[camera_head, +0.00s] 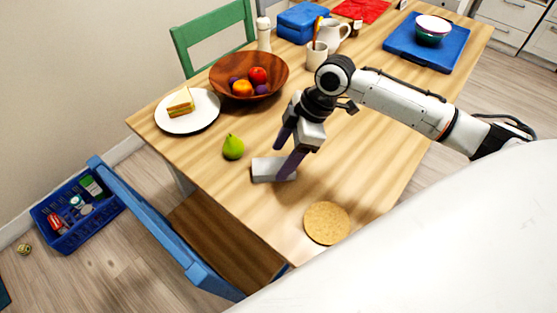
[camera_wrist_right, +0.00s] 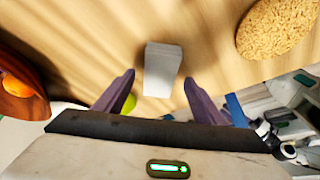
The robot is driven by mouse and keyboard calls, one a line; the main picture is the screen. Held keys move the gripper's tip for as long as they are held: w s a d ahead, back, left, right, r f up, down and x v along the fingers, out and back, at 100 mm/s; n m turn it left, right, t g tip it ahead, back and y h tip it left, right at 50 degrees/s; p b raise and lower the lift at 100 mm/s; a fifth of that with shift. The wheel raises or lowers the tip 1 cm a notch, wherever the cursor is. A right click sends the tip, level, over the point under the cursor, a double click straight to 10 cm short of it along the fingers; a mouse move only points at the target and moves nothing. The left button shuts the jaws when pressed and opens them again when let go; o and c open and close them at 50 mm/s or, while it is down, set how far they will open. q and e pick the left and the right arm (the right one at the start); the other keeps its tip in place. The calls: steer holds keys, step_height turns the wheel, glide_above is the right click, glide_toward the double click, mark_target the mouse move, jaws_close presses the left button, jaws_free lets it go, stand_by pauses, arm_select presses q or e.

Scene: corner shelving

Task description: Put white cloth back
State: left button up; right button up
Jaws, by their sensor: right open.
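The white cloth (camera_head: 264,170) is a small folded block, flat on the wooden table near its front edge, between the green pear and the round cork mat. In the right wrist view the white cloth (camera_wrist_right: 162,62) lies ahead, roughly centred between the fingers. My right gripper (camera_head: 282,162) points down right by the cloth in the head view, one purple finger overlapping its right end. In the wrist view the right gripper (camera_wrist_right: 160,78) is open, with nothing clamped between its fingers. My left gripper is not in view.
A green pear (camera_head: 233,147) and a cork mat (camera_head: 327,223) lie near the cloth. A wooden fruit bowl (camera_head: 222,83) and a white plate (camera_head: 205,118) with a sandwich stand further left. A blue tray (camera_head: 399,47) is at the back right. A blue chair (camera_head: 160,222) stands at the front edge.

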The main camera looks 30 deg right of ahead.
steer(key=v, duration=0.9)
